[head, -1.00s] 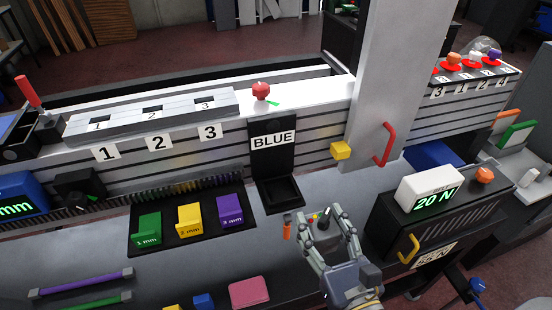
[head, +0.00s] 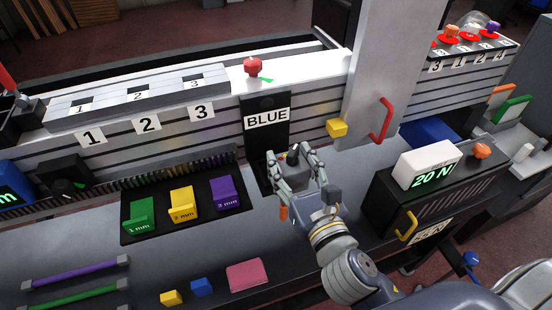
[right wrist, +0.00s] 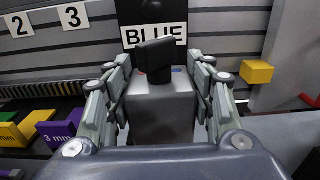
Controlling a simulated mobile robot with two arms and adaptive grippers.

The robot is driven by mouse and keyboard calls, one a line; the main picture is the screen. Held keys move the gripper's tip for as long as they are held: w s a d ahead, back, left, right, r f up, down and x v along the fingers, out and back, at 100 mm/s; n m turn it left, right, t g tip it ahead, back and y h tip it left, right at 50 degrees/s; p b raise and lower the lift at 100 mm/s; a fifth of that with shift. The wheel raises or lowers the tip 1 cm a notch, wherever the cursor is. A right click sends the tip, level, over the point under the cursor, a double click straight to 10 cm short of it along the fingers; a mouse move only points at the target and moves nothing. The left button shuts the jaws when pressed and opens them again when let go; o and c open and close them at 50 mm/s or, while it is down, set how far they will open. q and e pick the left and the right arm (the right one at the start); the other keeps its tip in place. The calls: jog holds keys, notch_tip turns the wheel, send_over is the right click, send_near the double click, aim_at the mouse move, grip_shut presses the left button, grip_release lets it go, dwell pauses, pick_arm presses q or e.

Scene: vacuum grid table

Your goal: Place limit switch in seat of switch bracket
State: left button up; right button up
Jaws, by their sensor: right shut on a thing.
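My right gripper (head: 290,160) is shut on the limit switch, a grey block with a black knob on top (head: 293,157). In the right wrist view the grey body (right wrist: 160,112) stands upright between the fingers (right wrist: 157,80). The switch bracket (head: 267,101) is a black upright plate labelled BLUE on the rail front; its plate also shows in the right wrist view (right wrist: 130,10). The gripper and switch are in front of the bracket's lower part and hide most of its seat. I cannot tell whether the switch touches the seat. My left gripper is not in view.
A red knob (head: 253,66) stands on the rail above the bracket. A yellow block (head: 337,127) and a red handle (head: 381,120) are to the right. A tray with green, yellow and purple gauges (head: 183,204) lies left. A black box with a 20 N display (head: 432,176) stands right.

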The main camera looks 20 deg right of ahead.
jog(key=w, duration=0.2)
jog(key=w+p, duration=0.1)
jog(key=w, duration=0.1)
jog(key=w+a, duration=0.1)
jog(key=w, duration=0.1)
jog(key=shift+w+f, duration=0.15)
jog(key=shift+w, duration=0.25)
jog(key=shift+w+f, duration=0.15)
jog(key=shift+f, duration=0.05)
notch_tip(320, 180, down, 3)
jog(key=shift+f, duration=0.15)
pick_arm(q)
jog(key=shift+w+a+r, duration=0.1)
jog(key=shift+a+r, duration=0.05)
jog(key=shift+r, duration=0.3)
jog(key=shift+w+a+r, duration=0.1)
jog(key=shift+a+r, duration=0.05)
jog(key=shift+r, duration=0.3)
pick_arm(e)
jog(key=shift+f, duration=0.2)
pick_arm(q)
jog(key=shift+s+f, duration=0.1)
pick_arm(e)
jog(key=o, duration=1.2)
